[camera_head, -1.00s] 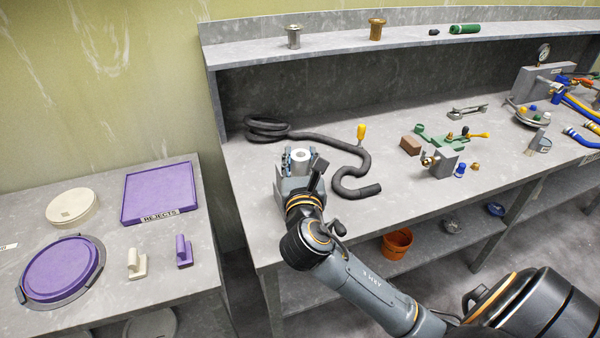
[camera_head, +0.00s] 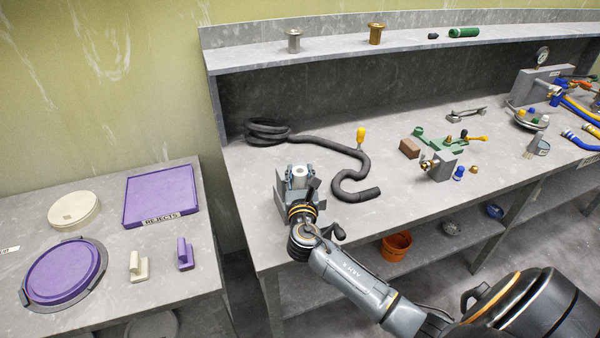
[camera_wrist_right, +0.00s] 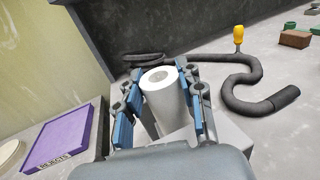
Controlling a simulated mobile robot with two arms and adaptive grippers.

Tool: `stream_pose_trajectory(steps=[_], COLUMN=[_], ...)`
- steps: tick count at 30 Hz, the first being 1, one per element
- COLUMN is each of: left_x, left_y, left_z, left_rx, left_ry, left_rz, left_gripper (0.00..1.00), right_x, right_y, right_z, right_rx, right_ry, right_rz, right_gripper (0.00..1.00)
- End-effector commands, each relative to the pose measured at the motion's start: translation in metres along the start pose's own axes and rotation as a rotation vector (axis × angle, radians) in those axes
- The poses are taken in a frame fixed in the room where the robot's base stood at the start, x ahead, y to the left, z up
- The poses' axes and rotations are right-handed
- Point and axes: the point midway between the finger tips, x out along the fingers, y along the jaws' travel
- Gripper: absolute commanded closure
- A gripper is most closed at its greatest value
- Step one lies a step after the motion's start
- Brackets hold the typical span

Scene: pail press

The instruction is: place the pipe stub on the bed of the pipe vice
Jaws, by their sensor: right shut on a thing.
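The pipe stub is a pale grey-white cylinder (camera_head: 299,171), upright, with a small hole in its top. My right gripper (camera_head: 299,178) is shut on it, with a blue-padded finger on either side; the stub also shows in the right wrist view (camera_wrist_right: 164,92). A grey block on the bench's left end, which looks like the pipe vice (camera_head: 280,190), lies around and below the gripper. In the wrist view its pale surface (camera_wrist_right: 185,148) shows just beneath the stub. The stub's lower end is partly hidden, so I cannot tell whether it touches the bed. My left gripper is not in view.
A black hose (camera_head: 345,150) coils behind the vice and curls to its right, near a yellow-handled tool (camera_head: 361,134). A brown block (camera_head: 409,148) and a grey fitting block (camera_head: 441,167) stand further right. A purple REJECTS tray (camera_head: 160,190) lies on the left table.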

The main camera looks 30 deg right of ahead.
Motion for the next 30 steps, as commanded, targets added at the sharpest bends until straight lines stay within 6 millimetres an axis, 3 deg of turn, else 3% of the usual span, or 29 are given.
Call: stream_pose_trajectory(steps=[8,9,12,23,30], left_x=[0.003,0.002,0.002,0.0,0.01], left_y=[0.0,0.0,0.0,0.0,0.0], left_z=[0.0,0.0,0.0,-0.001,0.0], left_rx=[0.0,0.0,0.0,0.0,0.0], left_ry=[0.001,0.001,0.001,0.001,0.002], left_rz=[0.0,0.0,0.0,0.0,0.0], left_gripper=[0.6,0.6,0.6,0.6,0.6], right_x=[0.0,0.0,0.0,-0.002,-0.043], right_y=[0.0,0.0,0.0,0.0,0.001], right_z=[-0.003,-0.002,-0.002,0.001,-0.003], right_rx=[0.0,0.0,0.0,0.0,0.002], right_ry=[-0.001,-0.001,-0.001,-0.001,0.0], right_rz=[0.0,0.0,0.0,0.001,0.003], right_gripper=[0.95,0.56,0.4,0.4,0.4])
